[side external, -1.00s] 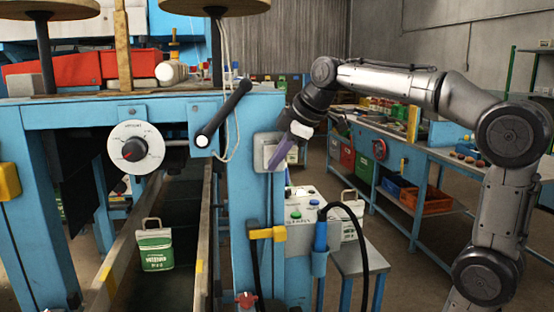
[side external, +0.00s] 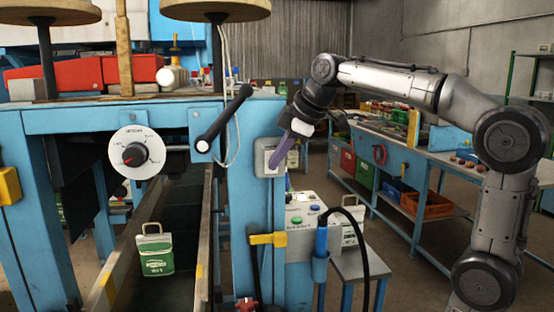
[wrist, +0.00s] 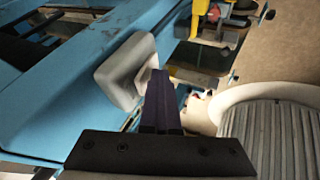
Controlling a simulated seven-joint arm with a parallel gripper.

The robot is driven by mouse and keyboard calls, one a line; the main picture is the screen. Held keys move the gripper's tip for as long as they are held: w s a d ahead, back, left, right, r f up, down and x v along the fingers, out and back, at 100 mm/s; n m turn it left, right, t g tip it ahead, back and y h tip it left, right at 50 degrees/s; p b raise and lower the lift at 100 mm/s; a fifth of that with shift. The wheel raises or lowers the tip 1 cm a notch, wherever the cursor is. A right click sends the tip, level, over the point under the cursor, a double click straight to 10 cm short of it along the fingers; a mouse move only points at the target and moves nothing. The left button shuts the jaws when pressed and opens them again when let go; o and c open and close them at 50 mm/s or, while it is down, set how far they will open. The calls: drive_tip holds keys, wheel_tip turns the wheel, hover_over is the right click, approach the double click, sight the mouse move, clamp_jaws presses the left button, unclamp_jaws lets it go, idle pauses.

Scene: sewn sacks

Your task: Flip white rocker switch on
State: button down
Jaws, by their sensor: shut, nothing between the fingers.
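The white rocker switch sits in a pale, boxy housing (side external: 262,165) on the blue machine post, in the side view. The housing also shows in the wrist view (wrist: 112,75) as a whitish block on the blue frame. My gripper (side external: 273,167) has purple fingers that are shut with nothing between them. The fingertips (wrist: 157,74) are right at the housing's right side in the wrist view; I cannot tell whether they touch it. The fingers partly cover the housing in the side view. The rocker's position cannot be read.
A white dial (side external: 136,153) and a black lever (side external: 225,117) are on the machine to the left. A green-and-white sack (side external: 154,252) stands on the conveyor. A control box with buttons (side external: 301,222) and a black cable are below my gripper. A workbench stands behind.

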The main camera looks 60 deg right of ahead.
drive_tip(key=s+a+r, duration=0.4)
drive_tip(key=s+r, duration=0.2)
drive_tip(key=s, duration=0.3)
drive_tip(key=shift+s+a+r, duration=0.3)
drive_tip(key=shift+s+a, duration=0.05)
drive_tip(key=shift+s, duration=0.05)
